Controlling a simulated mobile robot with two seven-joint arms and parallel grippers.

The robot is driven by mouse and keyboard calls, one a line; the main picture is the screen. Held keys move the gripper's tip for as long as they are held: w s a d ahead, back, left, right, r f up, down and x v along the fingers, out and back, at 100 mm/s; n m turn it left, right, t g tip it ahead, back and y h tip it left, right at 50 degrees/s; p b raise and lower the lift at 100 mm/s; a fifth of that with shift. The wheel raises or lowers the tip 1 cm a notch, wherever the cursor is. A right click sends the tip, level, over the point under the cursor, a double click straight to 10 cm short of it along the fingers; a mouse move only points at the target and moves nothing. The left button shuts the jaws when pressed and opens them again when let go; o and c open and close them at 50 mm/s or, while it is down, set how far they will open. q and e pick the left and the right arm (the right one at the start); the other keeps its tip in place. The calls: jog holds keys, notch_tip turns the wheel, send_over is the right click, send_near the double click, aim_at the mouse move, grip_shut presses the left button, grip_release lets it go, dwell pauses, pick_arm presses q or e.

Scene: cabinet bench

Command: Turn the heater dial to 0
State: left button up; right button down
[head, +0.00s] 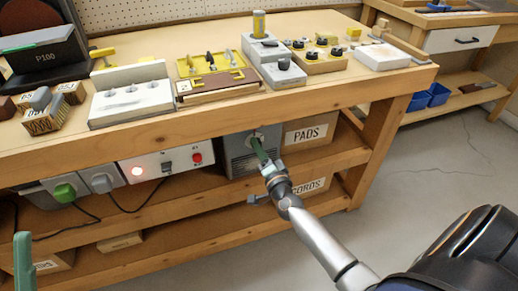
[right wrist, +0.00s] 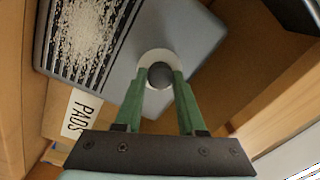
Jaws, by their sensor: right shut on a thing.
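The heater (head: 239,161) is a grey box with a dark slatted grille, standing on the shelf under the bench top. It also shows in the right wrist view (right wrist: 196,38). Its dial (right wrist: 160,75) is a dark round knob on a pale disc. My right gripper (head: 258,143) reaches up to the heater's front. In the right wrist view its green fingers (right wrist: 160,82) are shut on the dial, one on each side. No dial marks can be read. A green finger of my left gripper (head: 23,262) shows at the lower left; its jaw gap cannot be seen.
A box marked PADS (head: 308,131) stands right of the heater. A white switch panel (head: 168,162) with a lit lamp and a red button is to its left. The bench top (head: 130,135) overhangs the heater. Floor (head: 420,165) is clear to the right.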

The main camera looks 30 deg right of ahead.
dwell(0.4)
jog(key=c, duration=0.5)
grip_release()
jog(key=p+v, duration=0.2)
jog(key=v, duration=1)
jog(key=shift+s, duration=0.3)
jog(key=shift+a, duration=0.1)
